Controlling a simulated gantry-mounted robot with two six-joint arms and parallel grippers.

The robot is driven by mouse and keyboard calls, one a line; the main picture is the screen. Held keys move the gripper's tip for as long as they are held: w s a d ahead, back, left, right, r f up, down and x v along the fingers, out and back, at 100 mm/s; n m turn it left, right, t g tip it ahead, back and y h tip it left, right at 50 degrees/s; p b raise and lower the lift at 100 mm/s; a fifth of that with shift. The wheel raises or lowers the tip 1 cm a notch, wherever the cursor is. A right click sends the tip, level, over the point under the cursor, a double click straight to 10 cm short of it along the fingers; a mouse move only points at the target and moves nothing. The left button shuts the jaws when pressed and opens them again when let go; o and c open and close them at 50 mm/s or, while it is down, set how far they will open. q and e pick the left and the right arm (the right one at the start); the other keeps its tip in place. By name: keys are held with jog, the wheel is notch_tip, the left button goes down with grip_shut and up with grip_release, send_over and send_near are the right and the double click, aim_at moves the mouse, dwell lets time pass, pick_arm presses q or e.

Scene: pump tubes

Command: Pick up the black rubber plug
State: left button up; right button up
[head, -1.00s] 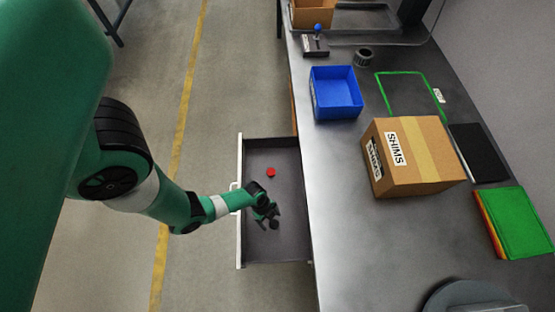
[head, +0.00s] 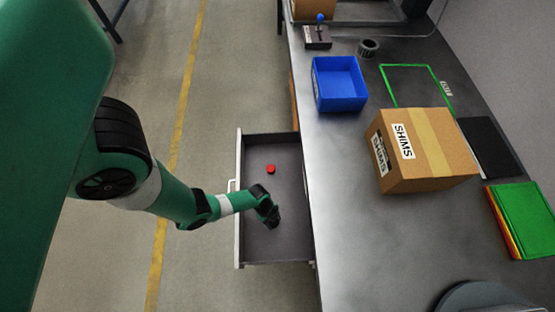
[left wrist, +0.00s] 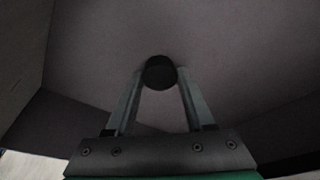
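The black rubber plug (left wrist: 160,73) shows as a dark round shape at the fingertips in the left wrist view. My left gripper (left wrist: 161,80) has one finger on each side of it, and both fingertips appear to touch its sides. In the head view my left gripper (head: 273,218) points down into the open drawer (head: 288,150), and the plug cannot be made out apart from the dark fingers. I cannot tell whether the plug rests on the drawer floor or is lifted. My right gripper is not in view.
A red round piece (head: 271,169) lies in the drawer, farther back than my gripper. The drawer's pale front (head: 239,160) and walls surround the gripper. On the bench stand a blue bin (head: 338,88) and a SHIMS cardboard box (head: 425,155); the metal top between them and the drawer is clear.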

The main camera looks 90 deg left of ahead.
pick_arm(q)
grip_shut()
notch_tip(320, 180, up, 10)
jog(key=p, duration=0.8)
